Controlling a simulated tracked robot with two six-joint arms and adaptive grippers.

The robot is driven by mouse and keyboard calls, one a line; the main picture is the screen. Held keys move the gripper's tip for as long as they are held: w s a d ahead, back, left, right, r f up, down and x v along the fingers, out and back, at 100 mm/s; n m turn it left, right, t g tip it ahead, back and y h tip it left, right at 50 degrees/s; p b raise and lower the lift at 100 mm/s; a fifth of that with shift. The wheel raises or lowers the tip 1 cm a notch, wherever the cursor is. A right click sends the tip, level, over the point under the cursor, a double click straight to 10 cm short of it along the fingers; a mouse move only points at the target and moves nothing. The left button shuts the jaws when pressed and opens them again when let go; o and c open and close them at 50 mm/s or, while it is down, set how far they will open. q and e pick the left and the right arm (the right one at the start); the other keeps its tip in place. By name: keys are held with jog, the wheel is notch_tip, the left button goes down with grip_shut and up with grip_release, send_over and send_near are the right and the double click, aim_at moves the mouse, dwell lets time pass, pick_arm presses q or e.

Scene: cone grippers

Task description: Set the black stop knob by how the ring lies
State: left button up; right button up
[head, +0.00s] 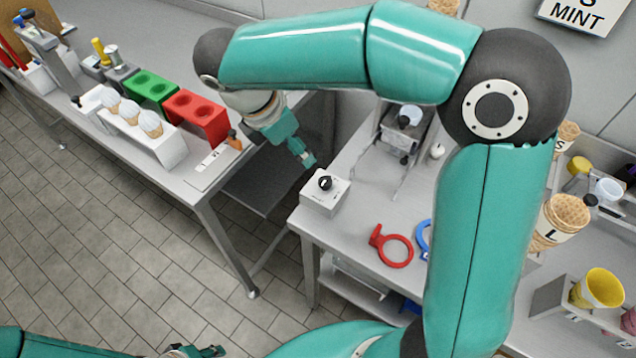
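The black stop knob (325,183) sits on top of a small pale box (326,202) at the near left corner of the right-hand table. A red ring (396,252) with a stub handle lies flat on that table, its handle toward the upper left. A blue ring (424,240) lies beside it, partly hidden behind my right arm. My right gripper (305,158) hangs just up and left of the knob, apart from it; its finger gap is unclear. My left gripper (196,351) is at the bottom edge, partly cut off, far from the box.
A gap separates the two tables. Cones (566,211) and a yellow cup (598,288) stand at right. My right arm hides part of the table.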

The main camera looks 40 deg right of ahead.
aim_at(325, 182)
jog(key=x, duration=1.6)
jog(key=shift+d+f, duration=0.15)
jog(key=shift+f, duration=0.1)
